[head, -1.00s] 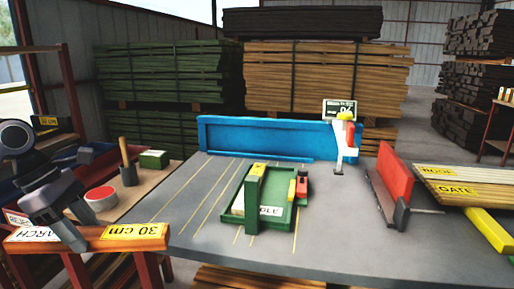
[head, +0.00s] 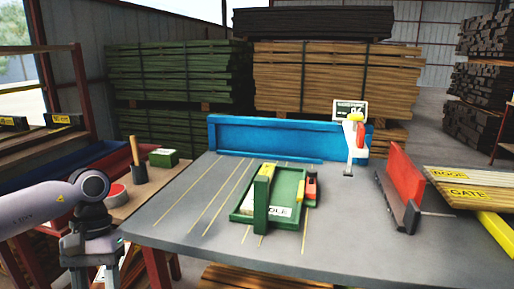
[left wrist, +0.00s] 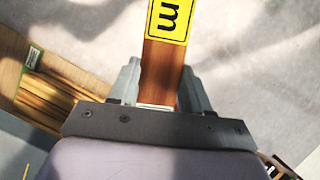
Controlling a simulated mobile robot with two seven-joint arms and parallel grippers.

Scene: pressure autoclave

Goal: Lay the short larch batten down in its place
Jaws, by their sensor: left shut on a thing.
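My left gripper (head: 90,268) is low at the left of the head view, beside the grey table's left edge. In the left wrist view, the left gripper (left wrist: 160,88) is shut on the short larch batten (left wrist: 159,68), a reddish-brown stick with a yellow label. The batten points away from the gripper over a pale grey floor. Its far end is cut off by the picture edge. In the head view the batten does not show. I cannot tell which spot is its place. My right gripper is not in view.
The grey table (head: 340,240) carries a green tray (head: 285,222), a red-faced stop (head: 400,185) and a blue rail (head: 270,137). A side bench holds a dark pot (head: 139,174) and a red tin (head: 116,194). Wooden slats (left wrist: 60,85) lie left in the wrist view.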

